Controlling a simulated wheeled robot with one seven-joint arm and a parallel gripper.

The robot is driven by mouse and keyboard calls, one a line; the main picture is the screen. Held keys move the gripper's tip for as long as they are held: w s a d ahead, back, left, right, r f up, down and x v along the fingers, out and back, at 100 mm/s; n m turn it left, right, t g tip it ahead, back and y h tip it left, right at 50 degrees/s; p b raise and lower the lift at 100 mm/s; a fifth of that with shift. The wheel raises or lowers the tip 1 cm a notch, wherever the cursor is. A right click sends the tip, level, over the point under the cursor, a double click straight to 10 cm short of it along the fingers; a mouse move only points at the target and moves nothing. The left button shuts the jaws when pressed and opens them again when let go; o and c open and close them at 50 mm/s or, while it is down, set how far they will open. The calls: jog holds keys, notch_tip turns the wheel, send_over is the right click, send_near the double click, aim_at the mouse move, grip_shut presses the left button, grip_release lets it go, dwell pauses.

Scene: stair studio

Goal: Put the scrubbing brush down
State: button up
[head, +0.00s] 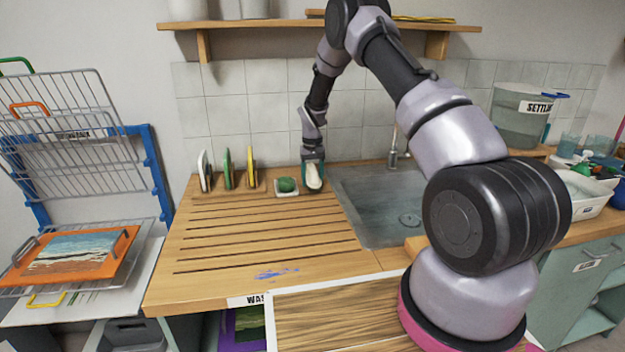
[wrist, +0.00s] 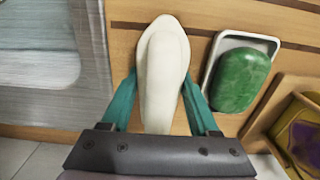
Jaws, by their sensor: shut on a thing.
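The scrubbing brush (wrist: 163,60) has a pale cream, oval body in the wrist view. My gripper (wrist: 156,95) is shut on it, with one teal finger on each side. In the head view, my gripper (head: 313,160) is at the back of the grooved wooden drainboard (head: 250,240), and the brush (head: 313,177) shows below it. The brush is at or just above the boards; I cannot tell whether it touches them. Its underside is hidden.
A green sponge or soap (head: 287,185) in a white dish (head: 287,194) lies just left of the brush. Several upright boards (head: 227,169) stand farther left. The metal sink (head: 385,205) is to the right. The drainboard's front is mostly clear.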

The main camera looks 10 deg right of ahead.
jog(key=shift+f, duration=0.2)
jog(key=o, duration=1.4)
jog(key=shift+s, duration=0.1)
jog(key=shift+o, duration=0.2)
jog(key=shift+a, duration=0.15)
